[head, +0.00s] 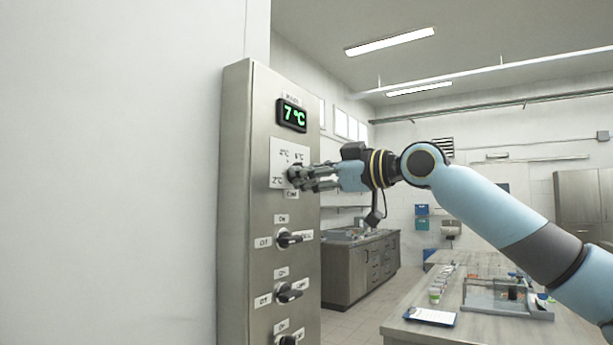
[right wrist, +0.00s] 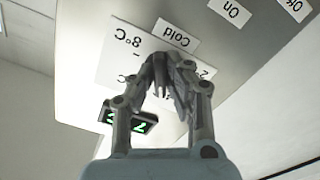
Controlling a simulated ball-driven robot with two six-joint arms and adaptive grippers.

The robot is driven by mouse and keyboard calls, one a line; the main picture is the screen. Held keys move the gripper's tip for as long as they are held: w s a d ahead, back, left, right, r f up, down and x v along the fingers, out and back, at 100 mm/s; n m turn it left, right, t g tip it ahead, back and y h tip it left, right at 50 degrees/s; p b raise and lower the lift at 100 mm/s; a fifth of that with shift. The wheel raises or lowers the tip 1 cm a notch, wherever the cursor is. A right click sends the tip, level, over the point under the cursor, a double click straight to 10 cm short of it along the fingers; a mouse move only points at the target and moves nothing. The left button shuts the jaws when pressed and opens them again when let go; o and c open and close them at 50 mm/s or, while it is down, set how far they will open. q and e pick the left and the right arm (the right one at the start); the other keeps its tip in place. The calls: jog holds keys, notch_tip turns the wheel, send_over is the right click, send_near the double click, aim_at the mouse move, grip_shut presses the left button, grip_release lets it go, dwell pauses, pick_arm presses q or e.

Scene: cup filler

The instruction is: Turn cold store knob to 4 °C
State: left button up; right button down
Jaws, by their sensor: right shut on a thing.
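The cold store knob (head: 293,174) sits on a white dial plate (head: 276,160) high on a steel control panel (head: 238,150). The plate carries temperature marks, and a "Cold" label shows below the knob. The display (head: 292,115) above reads 7 °C in green. My right gripper (head: 298,176) is shut on the knob, and its fingers hide most of it. In the right wrist view the fingers (right wrist: 172,85) close around the knob, with the dial plate (right wrist: 118,60) behind, upside down; the pointer is hidden. My left gripper is not in view.
Below on the panel are more rotary switches (head: 289,239) with On and Off labels, another switch (head: 289,293) under it. A bench (head: 400,325) with a tray, small cups and a clipboard (head: 430,316) stands at the lower right. A cabinet (head: 350,275) stands behind.

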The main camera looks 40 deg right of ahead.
aim_at(295, 124)
dwell(0.3)
jog(key=c, duration=1.4)
grip_release()
jog(key=shift+o, duration=0.2)
notch_tip(295, 124, up, 10)
jog(key=shift+f, duration=0.1)
